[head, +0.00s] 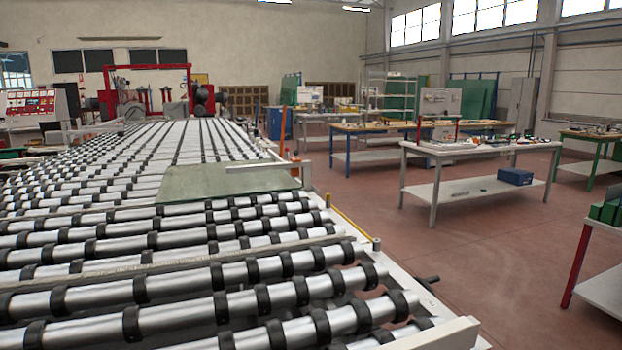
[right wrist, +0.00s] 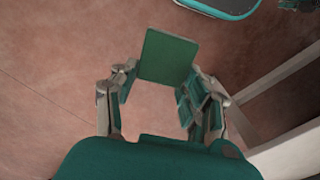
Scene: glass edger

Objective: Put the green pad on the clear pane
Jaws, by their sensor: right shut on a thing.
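The clear pane (head: 225,184) lies flat on the black-and-silver rollers of the conveyor, near its right edge in the head view. It looks pale green and see-through. The green pad (right wrist: 167,57) is a flat, square, dark green piece in the right wrist view. My right gripper (right wrist: 162,80) is shut on the pad, with a finger at each side of it. Red-brown floor shows beneath the pad, so it is held away from the pane. My left gripper is in neither view, and the head view shows neither arm.
The roller conveyor (head: 150,245) fills the left of the head view. A white bar (head: 268,166) reaches over the pane's far edge. A white table (head: 470,150) with a blue box (head: 515,176) stands right. A pale frame (right wrist: 275,75) runs along the wrist view's right. Floor between is clear.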

